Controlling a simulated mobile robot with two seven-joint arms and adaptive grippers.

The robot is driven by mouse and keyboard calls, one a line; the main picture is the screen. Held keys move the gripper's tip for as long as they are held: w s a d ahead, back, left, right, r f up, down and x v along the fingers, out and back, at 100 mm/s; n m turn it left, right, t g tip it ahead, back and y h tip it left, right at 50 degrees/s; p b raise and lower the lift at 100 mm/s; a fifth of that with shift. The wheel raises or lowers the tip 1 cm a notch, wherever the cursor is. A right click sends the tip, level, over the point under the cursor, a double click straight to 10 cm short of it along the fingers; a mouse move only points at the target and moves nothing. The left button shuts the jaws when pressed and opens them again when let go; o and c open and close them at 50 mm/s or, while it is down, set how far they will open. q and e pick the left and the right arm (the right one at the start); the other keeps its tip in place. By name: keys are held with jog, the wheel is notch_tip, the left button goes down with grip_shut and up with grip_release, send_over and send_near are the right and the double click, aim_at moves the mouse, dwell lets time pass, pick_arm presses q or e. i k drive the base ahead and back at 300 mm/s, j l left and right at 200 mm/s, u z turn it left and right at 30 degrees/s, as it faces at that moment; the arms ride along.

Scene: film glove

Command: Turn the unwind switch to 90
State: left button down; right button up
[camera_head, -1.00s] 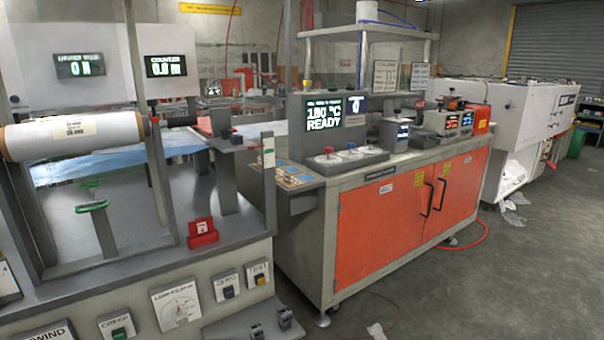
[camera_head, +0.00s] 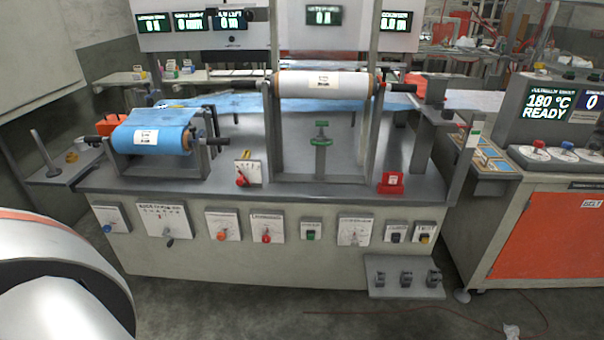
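The machine's front panel (camera_head: 185,258) carries a row of small plates with knobs and switches. They include a plate with a blue knob (camera_head: 107,229), a wider plate with a dark lever (camera_head: 169,242), an orange knob (camera_head: 221,236), a red knob (camera_head: 266,238), a green switch (camera_head: 311,235) and a dial plate (camera_head: 354,232). Their labels are too small to read surely, so I cannot tell for certain which is the unwind switch or its angle. Neither gripper is in view. A white and black part of my own body fills the lower left corner.
A blue film roll (camera_head: 148,139) and a white film roll (camera_head: 322,84) sit above the panel. A foot pedal plate (camera_head: 405,277) lies at the panel's lower right. An orange-doored cabinet (camera_head: 545,240) stands at right. The grey floor in front is mostly clear.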

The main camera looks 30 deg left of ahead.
aim_at(266, 239)
jog(key=u, duration=1.3)
jog(key=i+l, duration=0.2)
jog(key=i+l+u, duration=0.15)
jog(key=l, duration=0.25)
jog(key=i+l, duration=0.25)
jog(key=i+l+u, duration=0.15)
jog(key=l, duration=0.25)
jog(key=i+l, duration=0.2)
jog(key=l, duration=0.15)
jog(key=i+u, duration=0.05)
